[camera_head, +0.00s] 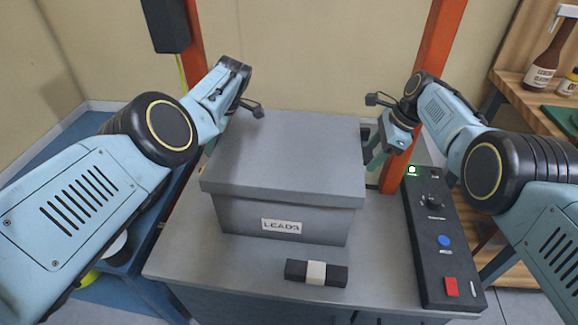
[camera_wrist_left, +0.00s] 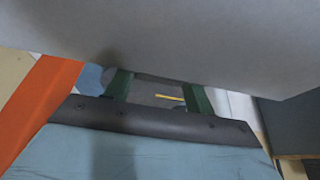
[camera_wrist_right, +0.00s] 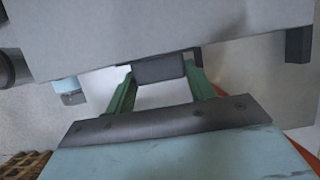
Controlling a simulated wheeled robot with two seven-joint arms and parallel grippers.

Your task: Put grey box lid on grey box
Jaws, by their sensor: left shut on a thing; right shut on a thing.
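The grey box lid (camera_head: 285,150) lies over the grey box (camera_head: 240,218), which has a "LEADS" label and stands on the grey table. The lid's front rim overhangs the box; whether it is fully seated I cannot tell. My right gripper (camera_head: 378,158) is at the lid's right side. In the right wrist view its green fingers (camera_wrist_right: 160,85) are shut around a dark block under the lid's pale surface. My left gripper is at the lid's left side, mostly hidden in the head view. In the left wrist view its green fingers (camera_wrist_left: 158,90) reach under the lid, their contact hidden.
A black bar with a white band (camera_head: 316,272) lies on the table in front of the box. A dark control panel (camera_head: 440,240) with buttons is at the right. Orange posts (camera_head: 437,60) rise behind the table. Shelves with bottles (camera_head: 545,65) stand at the far right.

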